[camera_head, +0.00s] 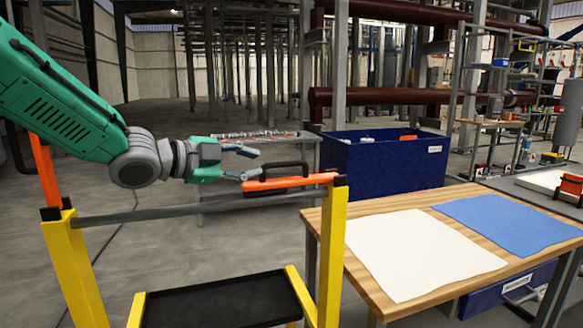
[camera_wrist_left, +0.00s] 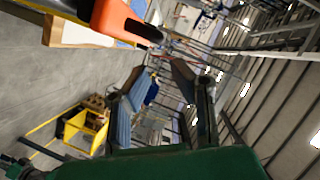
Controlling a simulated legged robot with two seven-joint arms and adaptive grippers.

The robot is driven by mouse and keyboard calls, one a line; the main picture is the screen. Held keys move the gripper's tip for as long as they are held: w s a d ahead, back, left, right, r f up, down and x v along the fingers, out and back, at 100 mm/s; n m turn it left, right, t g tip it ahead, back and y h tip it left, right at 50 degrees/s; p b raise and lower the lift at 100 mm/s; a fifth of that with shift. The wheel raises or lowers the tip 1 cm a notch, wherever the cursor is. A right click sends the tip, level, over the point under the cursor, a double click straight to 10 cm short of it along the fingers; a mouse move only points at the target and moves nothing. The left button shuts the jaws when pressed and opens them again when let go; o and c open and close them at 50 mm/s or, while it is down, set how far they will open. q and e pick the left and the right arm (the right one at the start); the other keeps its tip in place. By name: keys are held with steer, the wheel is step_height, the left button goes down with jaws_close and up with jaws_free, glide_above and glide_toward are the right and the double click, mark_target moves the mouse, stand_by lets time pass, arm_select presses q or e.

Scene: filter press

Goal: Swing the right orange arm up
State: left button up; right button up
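The right orange arm (camera_head: 290,183) reaches leftward, nearly level, from the top of the right yellow post (camera_head: 332,250). A dark handle-like bow (camera_head: 275,165) shows just above it; I cannot tell if it belongs to the arm. My left gripper (camera_head: 258,163) comes in from the left, fingers spread, near the arm's free left end. I see nothing between the fingers. In the left wrist view the open fingers (camera_wrist_left: 160,66) are apart from an orange bar with a black tip (camera_wrist_left: 115,18). The left orange arm (camera_head: 45,170) stands nearly upright on the left post. My right gripper is out of view.
A grey crossbar (camera_head: 190,210) joins the yellow posts above a black tray (camera_head: 220,304). A wooden table (camera_head: 335,270) with white and blue cloths stands at right. A blue bin (camera_head: 385,165) is behind. The floor at left is clear.

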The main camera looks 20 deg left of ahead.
mark_target(279, 165)
arm_select(q)
steer(key=x, duration=0.5)
steer(key=a+x, duration=0.1)
steer(key=x, duration=0.2)
steer(key=shift+w+d+f, duration=0.2)
steer(key=shift+w+f, duration=0.1)
steer(key=shift+w, duration=0.3)
steer(key=shift+w+d, duration=0.25)
steer(key=shift+d, duration=0.45)
steer(key=shift+a, duration=0.15)
jaws_close()
